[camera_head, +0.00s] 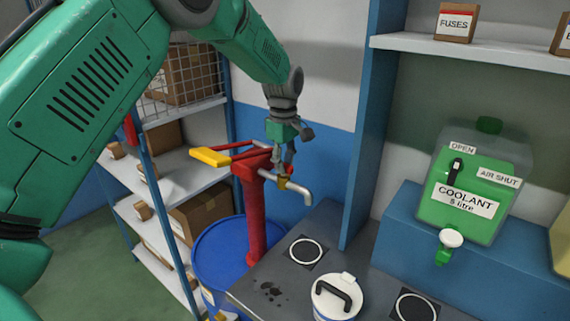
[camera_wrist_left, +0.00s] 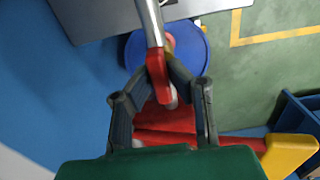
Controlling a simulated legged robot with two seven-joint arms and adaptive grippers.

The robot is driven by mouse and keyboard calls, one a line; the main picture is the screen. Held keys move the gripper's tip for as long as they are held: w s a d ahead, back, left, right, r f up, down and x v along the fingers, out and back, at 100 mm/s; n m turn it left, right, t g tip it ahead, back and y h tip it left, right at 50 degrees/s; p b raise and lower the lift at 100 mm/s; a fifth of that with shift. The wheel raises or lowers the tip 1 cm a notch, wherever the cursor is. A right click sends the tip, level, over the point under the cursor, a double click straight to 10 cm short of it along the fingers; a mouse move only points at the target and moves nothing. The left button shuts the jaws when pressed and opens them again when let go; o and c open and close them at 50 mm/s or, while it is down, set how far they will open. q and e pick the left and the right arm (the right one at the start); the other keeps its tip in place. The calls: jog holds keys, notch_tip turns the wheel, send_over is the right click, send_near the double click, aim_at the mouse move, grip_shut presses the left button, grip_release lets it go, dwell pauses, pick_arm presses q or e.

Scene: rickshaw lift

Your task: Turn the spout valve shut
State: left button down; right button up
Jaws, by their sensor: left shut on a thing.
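A red hand pump (camera_head: 252,215) stands on a blue drum, with a grey metal spout (camera_head: 299,190) reaching right and bending down. A small brass-coloured valve body (camera_head: 282,183) sits on the spout near the pump. In the left wrist view the valve's red lever (camera_wrist_left: 157,78) lies along the grey spout (camera_wrist_left: 150,22). My left gripper (camera_head: 285,163) comes down from above onto the valve. In the left wrist view its fingers (camera_wrist_left: 168,68) close in on both sides of the red lever, shut on it. The fingers partly hide the valve. My right gripper is in neither view.
The pump's yellow-ended handle (camera_head: 210,157) sticks out left. The blue drum (camera_head: 207,255) stands beside a grey bench (camera_head: 262,291) bearing a lidded white container (camera_head: 337,298). A blue post (camera_head: 367,130) rises right of the spout. A green coolant tank (camera_head: 466,190) stands farther right.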

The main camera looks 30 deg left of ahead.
pick_arm(q)
jog(key=shift+a, duration=0.15)
jog(key=shift+m, duration=1.3)
jog(key=m, duration=1)
jog(key=shift+m, duration=0.4)
jog(key=m, duration=0.4)
jog(key=shift+m, duration=0.3)
